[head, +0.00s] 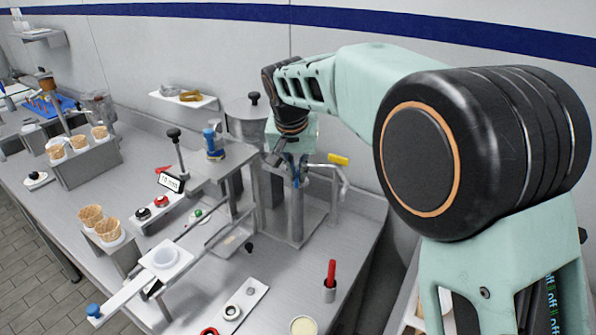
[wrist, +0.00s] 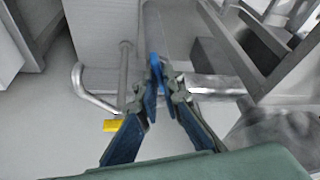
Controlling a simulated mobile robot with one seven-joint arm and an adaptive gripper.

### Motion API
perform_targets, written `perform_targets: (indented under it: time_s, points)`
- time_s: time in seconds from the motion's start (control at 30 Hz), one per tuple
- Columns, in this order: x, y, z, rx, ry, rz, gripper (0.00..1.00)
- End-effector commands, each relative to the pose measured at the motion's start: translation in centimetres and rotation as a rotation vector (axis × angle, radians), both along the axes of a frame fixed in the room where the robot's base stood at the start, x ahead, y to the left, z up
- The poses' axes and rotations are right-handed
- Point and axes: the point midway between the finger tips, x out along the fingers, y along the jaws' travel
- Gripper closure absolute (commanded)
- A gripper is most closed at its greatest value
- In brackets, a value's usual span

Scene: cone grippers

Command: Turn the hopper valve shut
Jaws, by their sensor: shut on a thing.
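My gripper (head: 296,180) reaches down to a steel post at the right of the workbench. In the wrist view its two dark blue fingers (wrist: 160,88) close on a small bright blue handle (wrist: 156,68), which I take to be the hopper valve's. The handle sits on a steel pipe (wrist: 215,86). The fingers and my arm hide much of the valve, so its exact angle is unclear. A steel hopper (head: 246,128) with a black-knobbed lid stands behind, left of my gripper.
A yellow-handled lever (head: 338,159) is close right of my gripper; its yellow grip (wrist: 112,126) shows in the wrist view. A steel stand with a blue knob (head: 213,141) is to the left. A red-handled tool (head: 331,273) stands in front. Cone holders (head: 88,165) are far left.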

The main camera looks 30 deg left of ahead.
Motion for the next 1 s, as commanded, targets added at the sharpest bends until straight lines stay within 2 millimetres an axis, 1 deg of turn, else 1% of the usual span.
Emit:
perform_targets:
  time_s: [0.3,0.5,0.7,1.0]
  points:
    - [-0.03,0.25,0.14,0.0,-0.001,-0.245,1.0]
    - [-0.02,0.28,0.1,0.002,0.0,-0.345,1.0]
    - [-0.01,0.3,0.1,0.003,0.0,-0.397,1.0]
    - [-0.01,0.27,0.04,0.003,0.0,-0.416,1.0]
